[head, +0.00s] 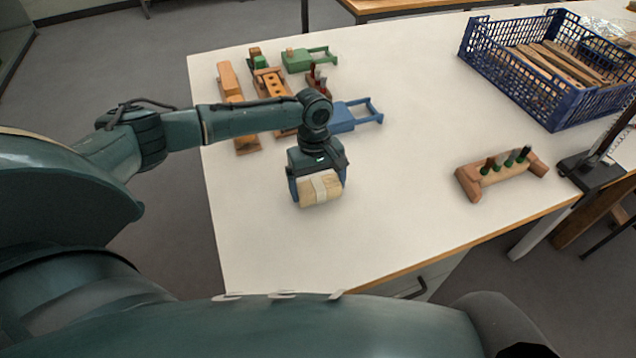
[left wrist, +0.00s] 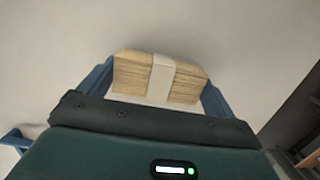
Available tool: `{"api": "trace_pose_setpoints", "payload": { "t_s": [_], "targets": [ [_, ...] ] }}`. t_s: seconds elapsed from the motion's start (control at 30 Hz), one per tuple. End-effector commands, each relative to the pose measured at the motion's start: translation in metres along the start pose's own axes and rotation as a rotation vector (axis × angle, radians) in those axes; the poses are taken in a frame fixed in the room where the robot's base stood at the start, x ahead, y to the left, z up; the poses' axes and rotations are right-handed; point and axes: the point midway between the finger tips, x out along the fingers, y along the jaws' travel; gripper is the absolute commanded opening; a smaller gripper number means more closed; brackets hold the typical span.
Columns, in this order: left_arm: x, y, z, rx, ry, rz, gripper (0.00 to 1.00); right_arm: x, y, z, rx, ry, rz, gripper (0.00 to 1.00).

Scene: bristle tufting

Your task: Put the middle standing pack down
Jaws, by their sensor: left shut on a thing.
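The pack (head: 320,189) is a pale tan, bristle-like block with a white band around its middle. My left gripper (head: 319,188) is shut on it, over the near-left part of the white table (head: 400,220). In the left wrist view the pack (left wrist: 135,74) sits between the two blue fingers (left wrist: 160,82), with its banded long side showing. I cannot tell whether its underside touches the table. No other pack like it shows clearly. My right gripper is not in view.
Wooden tools (head: 228,80) and a blue frame (head: 352,116) lie behind the gripper. A wooden rack with several dark pegs (head: 468,183) stands at the right. A blue crate (head: 500,75) holds wooden strips. The table around the pack is clear.

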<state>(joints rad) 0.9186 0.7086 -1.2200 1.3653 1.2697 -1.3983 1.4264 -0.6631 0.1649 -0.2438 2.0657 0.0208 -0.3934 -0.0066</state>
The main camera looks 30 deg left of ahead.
Motion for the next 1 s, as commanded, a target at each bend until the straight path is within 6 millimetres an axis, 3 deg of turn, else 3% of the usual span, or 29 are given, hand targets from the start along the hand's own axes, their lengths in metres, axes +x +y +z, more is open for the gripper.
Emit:
{"api": "trace_pose_setpoints", "payload": {
  "t_s": [0.13,0.17,0.27,0.5,0.63,1.0],
  "targets": [
    [0.002,0.0,0.0,-0.001,0.0,-0.001,0.63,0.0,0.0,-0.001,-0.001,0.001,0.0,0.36],
    [0.002,0.0,-0.001,0.0,0.0,-0.001,0.92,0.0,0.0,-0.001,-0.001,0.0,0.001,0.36],
    [0.002,0.0,-0.001,0.0,0.0,-0.001,1.0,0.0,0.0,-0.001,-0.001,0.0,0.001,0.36],
    [0.001,0.0,-0.001,0.0,0.001,0.0,1.0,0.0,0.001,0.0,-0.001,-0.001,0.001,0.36],
    [-0.01,0.0,0.0,0.001,0.0,0.001,1.0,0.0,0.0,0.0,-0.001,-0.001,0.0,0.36],
    [-0.086,0.001,-0.001,0.0,0.002,0.003,1.0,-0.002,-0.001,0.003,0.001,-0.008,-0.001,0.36]
  ]
}}
